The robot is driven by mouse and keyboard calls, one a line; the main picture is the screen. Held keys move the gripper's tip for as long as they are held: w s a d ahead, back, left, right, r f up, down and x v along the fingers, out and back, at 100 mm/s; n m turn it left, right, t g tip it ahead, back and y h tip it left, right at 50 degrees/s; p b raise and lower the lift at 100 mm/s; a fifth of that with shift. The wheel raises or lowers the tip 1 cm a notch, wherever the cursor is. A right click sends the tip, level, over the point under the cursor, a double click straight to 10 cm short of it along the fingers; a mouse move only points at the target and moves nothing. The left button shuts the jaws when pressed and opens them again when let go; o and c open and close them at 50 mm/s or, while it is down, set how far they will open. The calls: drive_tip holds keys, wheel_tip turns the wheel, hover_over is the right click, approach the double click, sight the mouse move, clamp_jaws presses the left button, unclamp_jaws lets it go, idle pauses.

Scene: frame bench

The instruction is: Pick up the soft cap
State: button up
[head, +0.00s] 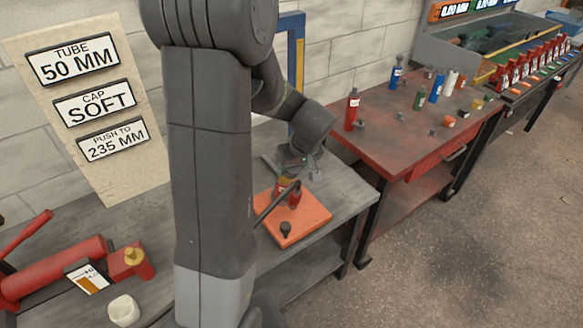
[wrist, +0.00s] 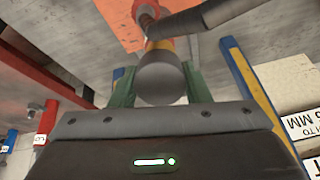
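My gripper (wrist: 160,85) points down over the orange pad in the head view (head: 290,172). Its two green fingers lie close against both sides of a grey round-ended tool (wrist: 162,72), with no clear gap. The tool has a yellow-orange band, a reddish lower part and a dark rod crossing it. The reddish part also shows below my gripper in the head view (head: 294,198). No part is clearly marked as the soft cap. A pale, rounded, cap-like piece (head: 124,311) sits on the near bench at bottom left; I cannot tell if it is soft.
The orange pad (head: 310,222) bears a small black knob. A sign board (head: 90,110) reads tube 50 mm, cap soft, push to 235 mm. A red cylinder device (head: 55,272) lies at left. A red bench (head: 385,135) holds bottles and small parts. A blue-yellow frame (head: 297,65) stands behind.

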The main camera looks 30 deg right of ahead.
drive_tip(key=c, duration=0.4)
